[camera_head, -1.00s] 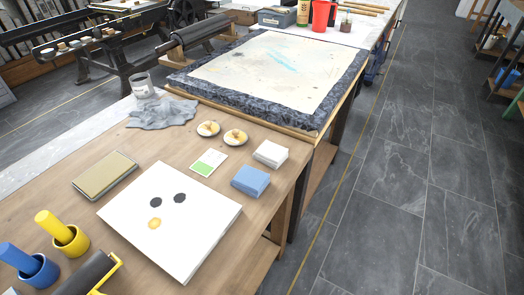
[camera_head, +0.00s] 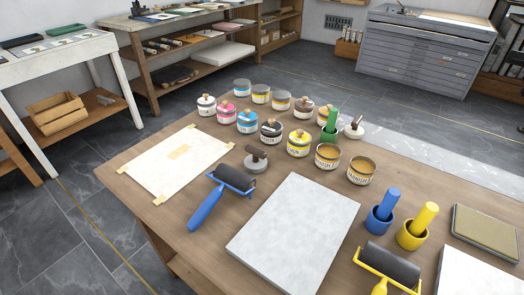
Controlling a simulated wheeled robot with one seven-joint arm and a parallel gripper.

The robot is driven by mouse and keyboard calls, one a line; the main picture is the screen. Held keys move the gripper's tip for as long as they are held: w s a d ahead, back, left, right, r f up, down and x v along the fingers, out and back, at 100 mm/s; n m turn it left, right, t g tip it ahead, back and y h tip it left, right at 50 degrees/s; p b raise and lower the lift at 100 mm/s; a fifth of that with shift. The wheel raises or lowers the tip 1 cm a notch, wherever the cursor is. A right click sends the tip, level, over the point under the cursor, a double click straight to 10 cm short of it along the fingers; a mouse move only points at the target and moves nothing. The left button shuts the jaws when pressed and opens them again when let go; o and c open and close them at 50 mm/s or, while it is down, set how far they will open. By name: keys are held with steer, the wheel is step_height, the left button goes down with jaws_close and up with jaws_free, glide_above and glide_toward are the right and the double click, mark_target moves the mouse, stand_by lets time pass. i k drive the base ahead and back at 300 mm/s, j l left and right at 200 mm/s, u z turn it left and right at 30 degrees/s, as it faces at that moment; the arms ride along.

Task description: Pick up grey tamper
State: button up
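Two tamper-like tools stand on the wooden table in the head view. One has a grey round base and a dark brown handle; this grey tamper (camera_head: 256,164) is between the blue-handled roller and the ink tins. The other, a paler tamper (camera_head: 354,131) with a light round base and brown handle, stands behind the tins, beside a green pot. I cannot tell surely which of the two the task names. My gripper is not in view.
Several ink tins (camera_head: 299,146) crowd the table's middle. A blue-handled roller (camera_head: 219,193), a pale stone slab (camera_head: 293,228), a taped sheet (camera_head: 180,160), blue (camera_head: 380,220) and yellow (camera_head: 412,234) pots and a yellow-handled roller (camera_head: 390,266) surround them. Bare wood (camera_head: 180,222) shows at the left front.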

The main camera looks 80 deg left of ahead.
mark_target(257, 162)
steer(key=u, duration=1.95)
